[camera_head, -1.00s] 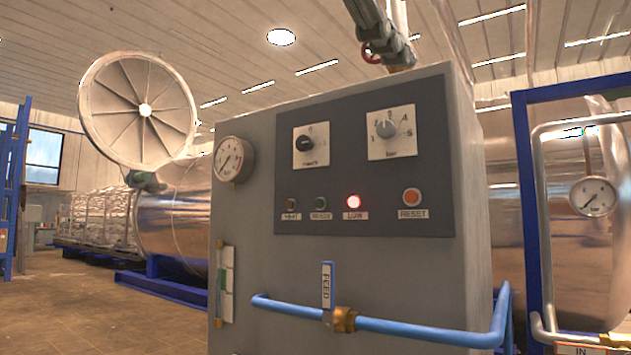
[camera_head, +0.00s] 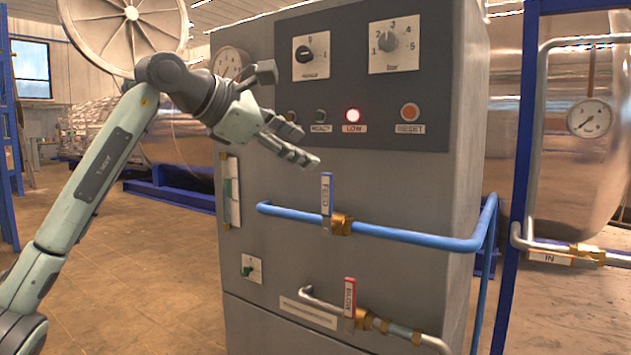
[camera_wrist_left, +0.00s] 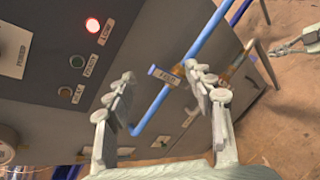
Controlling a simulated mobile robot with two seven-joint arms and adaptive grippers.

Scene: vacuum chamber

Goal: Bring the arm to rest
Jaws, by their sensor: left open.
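My left arm (camera_head: 95,185) comes in from the left in the head view, its forearm raised. My left gripper (camera_head: 303,146) is in front of the grey control cabinet (camera_head: 400,275), at about the height of its lamp row. It is empty. In the left wrist view the gripper (camera_wrist_left: 160,85) shows its two fingers spread apart, with the cabinet front and the blue FEED pipe (camera_wrist_left: 205,45) beyond them. Whether the fingers touch the cabinet cannot be told. A pale jaw-like part, which looks like my right gripper (camera_wrist_left: 298,42), shows at the right edge of the wrist view.
The blue FEED pipe with its lever (camera_head: 326,193) and the BLOW lever (camera_head: 350,297) stick out from the cabinet. The LOW lamp (camera_head: 352,115) is lit red. A blue frame (camera_head: 520,140) stands at the right. Brown floor (camera_head: 150,290) lies open at the left.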

